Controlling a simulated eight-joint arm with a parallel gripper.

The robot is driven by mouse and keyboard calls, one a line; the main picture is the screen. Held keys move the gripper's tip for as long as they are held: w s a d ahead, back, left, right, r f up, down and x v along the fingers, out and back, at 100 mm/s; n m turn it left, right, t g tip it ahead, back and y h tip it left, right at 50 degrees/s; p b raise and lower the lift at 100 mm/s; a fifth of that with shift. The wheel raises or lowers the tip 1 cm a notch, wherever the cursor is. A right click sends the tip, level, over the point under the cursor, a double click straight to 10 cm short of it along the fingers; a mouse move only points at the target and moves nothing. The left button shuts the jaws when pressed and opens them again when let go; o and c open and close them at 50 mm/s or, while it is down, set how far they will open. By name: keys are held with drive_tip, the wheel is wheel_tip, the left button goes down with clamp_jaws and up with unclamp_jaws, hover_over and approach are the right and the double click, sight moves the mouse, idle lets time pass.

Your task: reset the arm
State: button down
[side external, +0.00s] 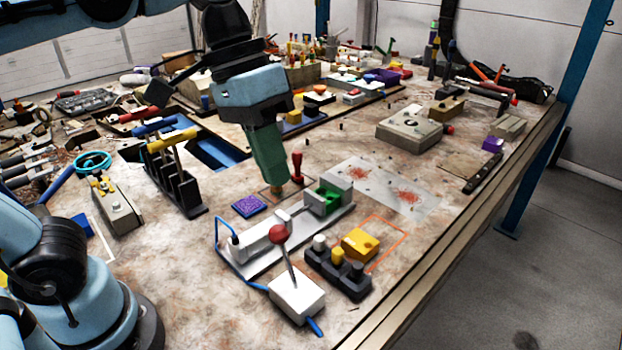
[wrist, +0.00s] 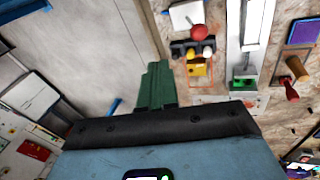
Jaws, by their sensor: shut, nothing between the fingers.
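My gripper (side external: 272,174) has green fingers and points down over the middle of the workbench (side external: 195,285). In the wrist view its fingers (wrist: 155,88) are closed together with nothing held. In the side view the fingertips overlap a wooden cylinder (side external: 279,189) standing on the bench. In the wrist view this cylinder (wrist: 297,68) is well to the right of the fingers, apart from them. A red-handled stamp (side external: 297,168) stands next to it.
Near the gripper are a purple pad (side external: 249,206), a grey rail fixture (side external: 265,247) with a green block (side external: 328,199), a red-ball joystick box (side external: 296,297), and a yellow block (side external: 360,244). A tool rack (side external: 178,185) stands left. The bench's right edge (side external: 470,230) drops to open floor.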

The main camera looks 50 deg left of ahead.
drive_tip(key=w+a+f+t+y, duration=0.2)
drive_tip(key=a+f+t, duration=0.1)
drive_tip(key=a+f, duration=0.3)
drive_tip(key=w+a+f+n+t+y, duration=0.1)
drive_tip(key=w+a+f+t, duration=0.1)
drive_tip(key=a+f, duration=0.3)
drive_tip(key=shift+a+f+t+y, duration=0.4)
drive_tip(key=shift+f+t, duration=0.05)
drive_tip(key=shift+t, duration=0.25)
